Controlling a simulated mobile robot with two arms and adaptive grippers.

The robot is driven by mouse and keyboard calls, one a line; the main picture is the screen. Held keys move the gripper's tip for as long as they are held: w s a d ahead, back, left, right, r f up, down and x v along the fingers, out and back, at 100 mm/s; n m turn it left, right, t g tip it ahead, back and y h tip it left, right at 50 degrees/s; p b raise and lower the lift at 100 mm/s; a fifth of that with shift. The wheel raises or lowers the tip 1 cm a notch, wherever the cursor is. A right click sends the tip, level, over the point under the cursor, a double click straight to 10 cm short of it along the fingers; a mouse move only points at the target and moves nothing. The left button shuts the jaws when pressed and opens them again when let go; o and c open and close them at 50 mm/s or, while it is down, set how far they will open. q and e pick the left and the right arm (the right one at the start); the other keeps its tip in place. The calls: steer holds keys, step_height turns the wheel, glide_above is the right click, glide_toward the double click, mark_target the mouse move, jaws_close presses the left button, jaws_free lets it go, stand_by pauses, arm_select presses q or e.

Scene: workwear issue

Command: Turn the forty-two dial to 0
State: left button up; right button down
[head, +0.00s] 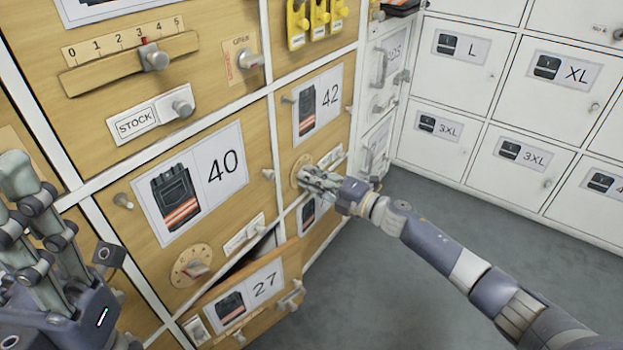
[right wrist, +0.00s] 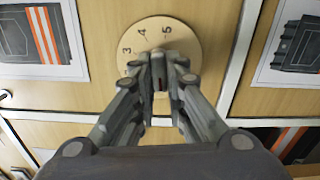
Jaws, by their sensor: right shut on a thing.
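The forty-two dial (head: 297,168) is a round wooden disc on the locker front below the 42 label (head: 317,105). In the right wrist view the dial (right wrist: 190,36) shows the numbers 3, 4 and 5 on its upper part. My right gripper (head: 308,178) is at the dial, its fingers closed together on the knob in the middle; they show large in the right wrist view (right wrist: 165,62). My left gripper (head: 8,195) is at the left edge, fingers apart and empty.
A drawer marked 27 (head: 248,296) stands tilted out below. A slider (head: 150,56) with a 0 to 5 scale is above left. White lockers (head: 480,125) stand right; the grey floor between is clear.

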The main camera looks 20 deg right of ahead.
steer(key=shift+f+n, duration=0.2)
steer(key=shift+n, duration=0.3)
steer(key=c, duration=1.6)
jaws_free()
steer(key=shift+r, duration=0.1)
steer(key=v, duration=1.2)
steer(key=shift+d, duration=0.1)
